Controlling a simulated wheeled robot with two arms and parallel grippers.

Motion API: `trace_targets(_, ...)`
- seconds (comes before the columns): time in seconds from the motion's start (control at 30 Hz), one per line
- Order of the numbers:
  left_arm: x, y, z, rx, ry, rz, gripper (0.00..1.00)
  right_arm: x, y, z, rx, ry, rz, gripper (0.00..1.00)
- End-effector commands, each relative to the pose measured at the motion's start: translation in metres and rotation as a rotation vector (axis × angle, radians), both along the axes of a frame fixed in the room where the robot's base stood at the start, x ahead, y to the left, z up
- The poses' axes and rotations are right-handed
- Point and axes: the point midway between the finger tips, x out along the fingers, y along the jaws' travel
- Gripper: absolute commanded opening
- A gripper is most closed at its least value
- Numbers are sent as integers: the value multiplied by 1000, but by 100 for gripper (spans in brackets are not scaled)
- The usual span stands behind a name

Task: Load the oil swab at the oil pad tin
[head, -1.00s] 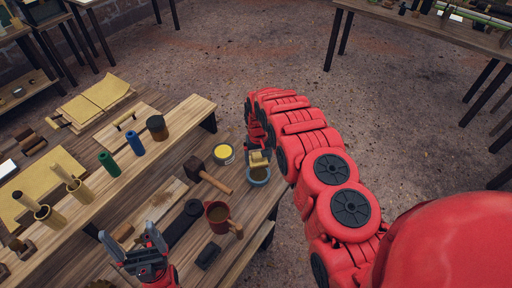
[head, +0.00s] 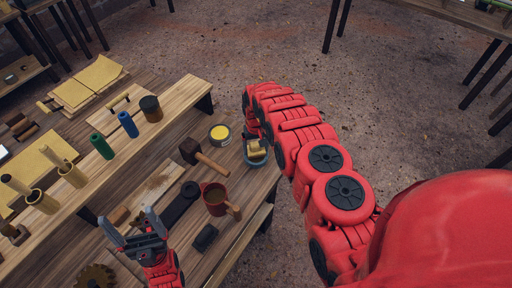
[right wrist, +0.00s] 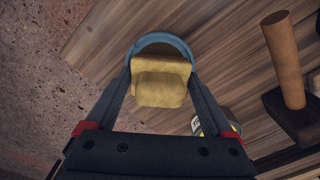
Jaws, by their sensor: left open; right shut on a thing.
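The oil swab (right wrist: 160,85) is a yellow, soft-looking block, also visible in the head view (head: 257,149). My right gripper (head: 255,146) is shut on it, with one finger on each side in the right wrist view (right wrist: 160,88). A round blue tin (head: 258,164), which looks like the oil pad tin, is right below the swab. Its blue rim shows behind the swab in the right wrist view (right wrist: 163,37). The swab overlaps the tin's opening; I cannot tell whether it touches the pad inside. My left gripper (head: 128,222) is open and empty at the near left.
A raised shelf (head: 185,105) carries a green cylinder (head: 101,146), a blue cylinder (head: 128,124) and a dark jar (head: 151,108).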

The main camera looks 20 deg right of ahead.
Motion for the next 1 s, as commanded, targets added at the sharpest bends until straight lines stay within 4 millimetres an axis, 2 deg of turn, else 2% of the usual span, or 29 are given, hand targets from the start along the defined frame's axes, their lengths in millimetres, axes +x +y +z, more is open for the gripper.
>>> trace_targets(1.0, 0, 0, -6, 0, 0, 0, 92, 0, 0, -8, 0, 0, 0, 42)
